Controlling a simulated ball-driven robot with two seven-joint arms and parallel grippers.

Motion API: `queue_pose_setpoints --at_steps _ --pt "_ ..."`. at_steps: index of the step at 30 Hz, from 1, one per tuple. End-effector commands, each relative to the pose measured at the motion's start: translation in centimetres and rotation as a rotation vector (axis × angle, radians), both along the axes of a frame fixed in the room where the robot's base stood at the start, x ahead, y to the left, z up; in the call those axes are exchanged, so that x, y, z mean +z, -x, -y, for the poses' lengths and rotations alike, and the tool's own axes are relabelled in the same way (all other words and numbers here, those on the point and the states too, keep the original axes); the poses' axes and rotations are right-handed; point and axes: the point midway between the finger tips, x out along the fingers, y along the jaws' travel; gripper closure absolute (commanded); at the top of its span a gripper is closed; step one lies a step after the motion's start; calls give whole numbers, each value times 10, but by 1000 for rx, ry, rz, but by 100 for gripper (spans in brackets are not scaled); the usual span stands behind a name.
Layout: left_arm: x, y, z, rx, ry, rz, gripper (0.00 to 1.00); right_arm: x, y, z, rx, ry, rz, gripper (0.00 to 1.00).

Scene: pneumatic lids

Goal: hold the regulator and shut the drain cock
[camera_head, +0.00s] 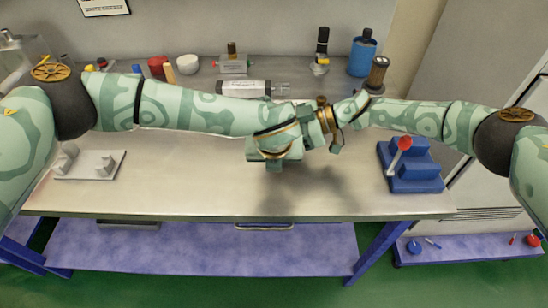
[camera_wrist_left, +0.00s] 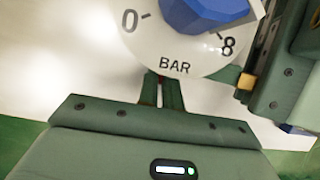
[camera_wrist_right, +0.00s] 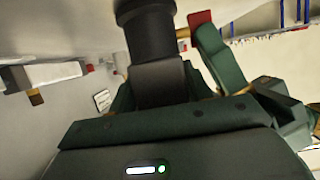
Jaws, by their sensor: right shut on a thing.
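The regulator shows in the right wrist view as a black cylinder (camera_wrist_right: 150,35); my right gripper (camera_wrist_right: 158,88) is shut on its narrower part. In the left wrist view a white dial (camera_wrist_left: 175,45) marked 0, 8 and BAR carries a blue knob (camera_wrist_left: 205,12). The drain cock shows in the right wrist view as a red tab (camera_wrist_right: 199,18) by a brass stub at the cylinder's side. A green finger of my left gripper is close to it; touch is unclear. My left gripper (camera_wrist_left: 165,88) has its fingers together below the dial. In the head view both grippers meet above the bench's middle and hide the regulator.
A blue stand with a red-ended lever (camera_head: 428,182) is on the right of the bench. A pale plate with pegs (camera_head: 72,165) lies at the left. A silver cylinder (camera_head: 245,88), a blue bottle (camera_head: 362,58) and other small things line the back. The front middle is clear.

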Motion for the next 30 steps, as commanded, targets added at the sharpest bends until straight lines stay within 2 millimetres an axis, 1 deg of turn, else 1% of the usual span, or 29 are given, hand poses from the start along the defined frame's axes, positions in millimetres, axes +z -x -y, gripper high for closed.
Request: queue_pose_setpoints --at_steps 1,8,14,30 --pt "0 0 0 0 0 0 100 -4 1 1 1 7 -2 71" --pt "0 0 0 0 -5 0 100 -4 1 1 1 7 -1 71" --pt "0 0 2 -2 -64 1 100 -4 1 1 1 7 -1 71" --pt "-3 0 11 0 -412 0 100 -4 1 1 1 6 -1 71"
